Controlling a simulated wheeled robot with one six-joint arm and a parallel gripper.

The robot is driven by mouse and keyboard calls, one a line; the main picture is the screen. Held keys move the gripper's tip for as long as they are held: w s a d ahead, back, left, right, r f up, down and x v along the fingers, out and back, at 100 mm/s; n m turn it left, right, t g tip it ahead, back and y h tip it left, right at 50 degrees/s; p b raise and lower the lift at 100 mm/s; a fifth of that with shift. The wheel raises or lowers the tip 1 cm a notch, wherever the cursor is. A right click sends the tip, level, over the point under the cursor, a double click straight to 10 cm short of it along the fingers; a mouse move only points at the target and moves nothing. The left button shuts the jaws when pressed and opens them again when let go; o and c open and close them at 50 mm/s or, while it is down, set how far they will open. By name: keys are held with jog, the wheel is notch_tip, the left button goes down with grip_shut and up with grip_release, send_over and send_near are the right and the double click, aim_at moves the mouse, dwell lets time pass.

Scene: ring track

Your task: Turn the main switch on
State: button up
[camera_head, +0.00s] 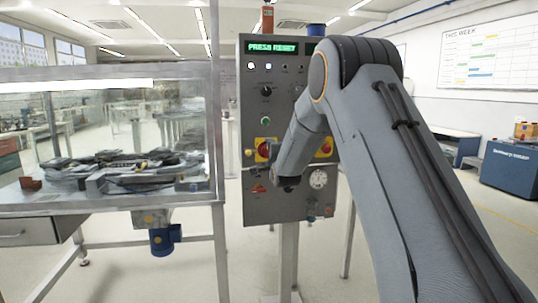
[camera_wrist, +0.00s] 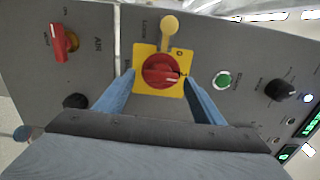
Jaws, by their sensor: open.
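The main switch looks to be the red rotary knob on a yellow square plate (camera_head: 263,150) on the grey control panel (camera_head: 256,212). In the wrist view this red knob (camera_wrist: 161,71) is near the middle, its plate turned with the picture. My gripper (camera_wrist: 160,79) is open, with one blue finger on each side of the knob. I cannot tell whether the fingers touch it. In the head view my arm covers part of the panel, and my fingers are not clearly seen.
A yellow round-ended piece (camera_wrist: 169,26) stands beside the plate. A green button (camera_wrist: 222,80), a black knob (camera_wrist: 280,90) and a red lever (camera_wrist: 64,42) are nearby. The panel display (camera_head: 272,47) reads "PRESS RESET". A glass-sided bench (camera_head: 105,199) stands left.

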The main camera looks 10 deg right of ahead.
jog(key=s, duration=0.7)
jog(key=shift+s, duration=0.35)
jog(key=s+f+n+g+p, duration=0.3)
jog(key=s+n+g, duration=0.3)
jog(key=s, duration=1.1)
jog(key=s+f+n+g+p, duration=0.3)
jog(key=s+n+g, duration=0.3)
jog(key=s, duration=1.2)
jog(key=s+f+n+g+p, duration=0.3)
jog(key=s+n+g+p, duration=0.2)
jog(key=s, duration=1.3)
jog(key=shift+s+a+f+n+g, duration=0.15)
jog(key=shift+s+a+n+g, duration=0.1)
jog(key=shift+a+n+g, duration=0.25)
jog(key=shift+d, duration=0.15)
